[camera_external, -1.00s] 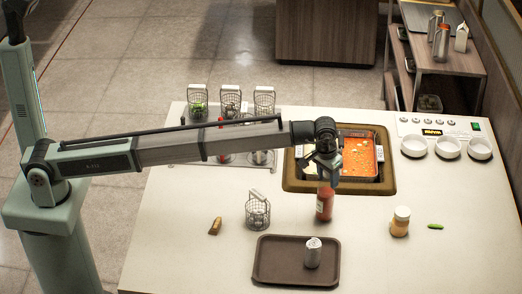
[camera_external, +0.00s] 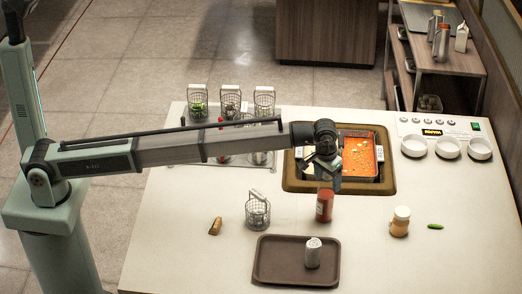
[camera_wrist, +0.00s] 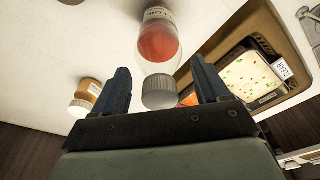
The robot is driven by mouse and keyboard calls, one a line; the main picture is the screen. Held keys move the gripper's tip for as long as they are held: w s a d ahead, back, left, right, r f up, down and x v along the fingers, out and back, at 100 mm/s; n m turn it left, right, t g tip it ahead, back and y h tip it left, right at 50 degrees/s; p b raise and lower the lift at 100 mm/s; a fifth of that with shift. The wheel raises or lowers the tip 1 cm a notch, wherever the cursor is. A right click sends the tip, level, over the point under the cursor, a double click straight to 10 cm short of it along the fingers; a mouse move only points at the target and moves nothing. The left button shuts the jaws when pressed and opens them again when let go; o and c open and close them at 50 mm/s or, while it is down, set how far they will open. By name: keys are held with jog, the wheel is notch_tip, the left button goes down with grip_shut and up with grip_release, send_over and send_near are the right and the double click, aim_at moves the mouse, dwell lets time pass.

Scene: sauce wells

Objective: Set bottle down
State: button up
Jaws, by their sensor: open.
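A bottle with red contents and a grey cap (camera_external: 324,205) stands upright on the white counter, in front of the sauce well. In the wrist view the bottle (camera_wrist: 159,50) lies ahead of my gripper, with its cap near the space between the fingers. My gripper (camera_wrist: 165,88) is open, one finger on each side of the cap with gaps visible. In the external view my gripper (camera_external: 325,177) is just above the bottle's top; its fingertips are small and hard to make out there.
A wire basket (camera_external: 257,210) stands to the left, an orange jar (camera_external: 400,222) to the right. The sauce well (camera_external: 290,183) is behind. Counter between bottle and jar is clear.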

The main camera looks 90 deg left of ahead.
notch_tip(320, 180, up, 12)
jog(key=s+d, duration=0.1)
jog(key=shift+s+d, duration=0.15)
dwell(0.3)
